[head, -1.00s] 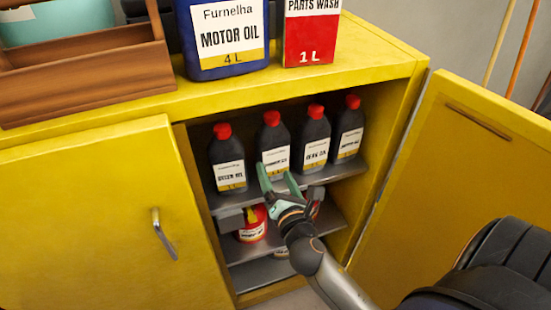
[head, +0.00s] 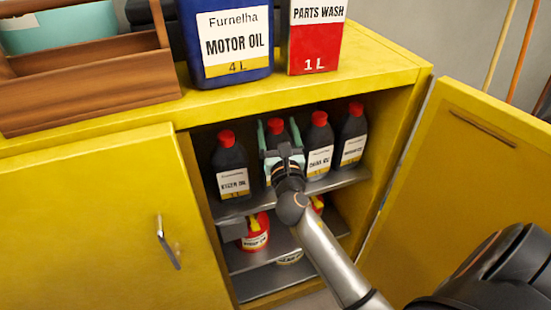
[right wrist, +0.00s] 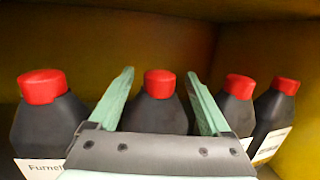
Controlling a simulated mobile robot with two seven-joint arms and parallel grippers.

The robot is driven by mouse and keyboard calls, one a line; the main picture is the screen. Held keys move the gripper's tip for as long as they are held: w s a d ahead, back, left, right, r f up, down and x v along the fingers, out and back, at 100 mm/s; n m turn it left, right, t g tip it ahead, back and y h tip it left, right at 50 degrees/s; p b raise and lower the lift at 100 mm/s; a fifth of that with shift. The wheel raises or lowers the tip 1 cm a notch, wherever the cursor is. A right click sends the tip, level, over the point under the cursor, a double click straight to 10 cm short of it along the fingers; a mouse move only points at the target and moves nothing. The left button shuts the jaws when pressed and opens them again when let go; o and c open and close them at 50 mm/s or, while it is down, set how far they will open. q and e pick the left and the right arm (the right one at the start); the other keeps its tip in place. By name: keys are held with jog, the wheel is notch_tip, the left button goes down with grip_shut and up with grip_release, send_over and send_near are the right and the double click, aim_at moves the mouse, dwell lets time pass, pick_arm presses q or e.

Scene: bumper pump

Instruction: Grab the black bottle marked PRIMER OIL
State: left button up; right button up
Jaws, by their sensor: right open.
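Several black bottles with red caps stand in a row on the upper shelf of the cabinet. The second bottle from the left (head: 276,126) is straight in front of my right gripper (head: 278,135), which covers its label. In the right wrist view this bottle (right wrist: 155,112) stands upright between the two open green fingers of the gripper (right wrist: 159,74); I cannot tell whether they touch it. The leftmost bottle (head: 229,157), the third (head: 319,138) and the rightmost (head: 352,136) stand beside it. Their small labels are hard to read; I cannot make out PRIMER OIL. My left gripper is out of view.
The yellow cabinet has a left door (head: 90,225) and an open right door (head: 470,180). Red containers (head: 254,232) sit on the shelf below. A blue motor oil can (head: 226,40), a red parts wash can (head: 316,38) and a wooden crate (head: 90,85) stand on top.

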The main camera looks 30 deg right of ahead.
aim_at(274, 118)
jog(key=x, duration=0.4)
jog(key=shift+w+d, duration=0.1)
jog(key=shift+w, duration=0.2)
grip_shut()
dwell(0.4)
jog(key=shift+f, duration=0.1)
dwell(0.6)
